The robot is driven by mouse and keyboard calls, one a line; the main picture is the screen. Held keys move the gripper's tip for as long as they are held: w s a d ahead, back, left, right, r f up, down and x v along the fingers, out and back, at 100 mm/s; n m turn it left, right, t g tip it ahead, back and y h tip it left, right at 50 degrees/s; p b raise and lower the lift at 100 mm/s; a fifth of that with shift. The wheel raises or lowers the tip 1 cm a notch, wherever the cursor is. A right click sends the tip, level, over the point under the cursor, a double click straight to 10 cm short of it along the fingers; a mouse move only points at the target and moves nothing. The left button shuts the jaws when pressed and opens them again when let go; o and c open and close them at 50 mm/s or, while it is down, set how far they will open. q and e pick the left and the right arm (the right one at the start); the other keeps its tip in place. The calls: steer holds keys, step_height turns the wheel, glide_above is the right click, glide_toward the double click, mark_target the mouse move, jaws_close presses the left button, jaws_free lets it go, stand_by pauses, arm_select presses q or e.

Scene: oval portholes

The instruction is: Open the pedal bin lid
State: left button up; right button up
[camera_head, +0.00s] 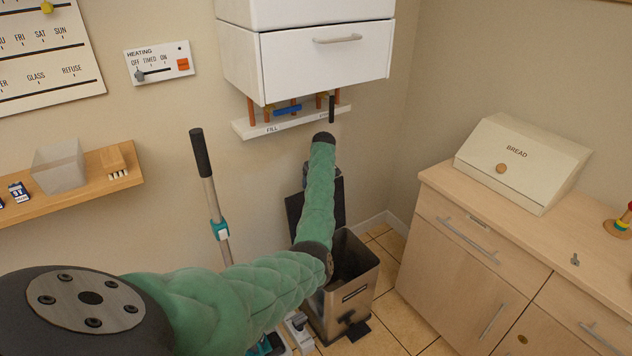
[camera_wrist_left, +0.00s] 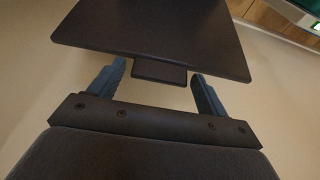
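The pedal bin (camera_head: 365,290) stands on the floor, with a pedal (camera_head: 356,331) at its front. Its dark lid (camera_head: 294,208) stands raised at the back, and the dark inside of the bin shows. My left arm crosses in front of the lid and hides part of it. In the left wrist view, the lid (camera_wrist_left: 155,35) fills the top, with a small tab (camera_wrist_left: 160,75) at its edge. My left gripper (camera_wrist_left: 158,70) is open, its fingers apart on either side of the tab; I cannot tell whether they touch. My right gripper is out of view.
A white wall cabinet (camera_head: 325,55) with pipes and a ledge (camera_head: 290,122) hangs above the bin. A long-handled tool (camera_head: 212,190) stands left of it. A wooden cabinet (camera_head: 470,240) with a bread box (camera_head: 520,160) is at the right. A shelf (camera_head: 90,180) is at the left.

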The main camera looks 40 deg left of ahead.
arm_select(q)
steer(key=shift+o, duration=0.5)
steer(key=s+d+r+b, duration=0.1)
steer(key=s+d, duration=0.1)
steer(key=d, duration=0.4)
steer(key=s+d+r+b, duration=0.1)
steer(key=s+d, duration=0.1)
steer(key=d, duration=0.4)
steer(key=shift+s+r, duration=0.2)
steer(key=shift+r, duration=0.2)
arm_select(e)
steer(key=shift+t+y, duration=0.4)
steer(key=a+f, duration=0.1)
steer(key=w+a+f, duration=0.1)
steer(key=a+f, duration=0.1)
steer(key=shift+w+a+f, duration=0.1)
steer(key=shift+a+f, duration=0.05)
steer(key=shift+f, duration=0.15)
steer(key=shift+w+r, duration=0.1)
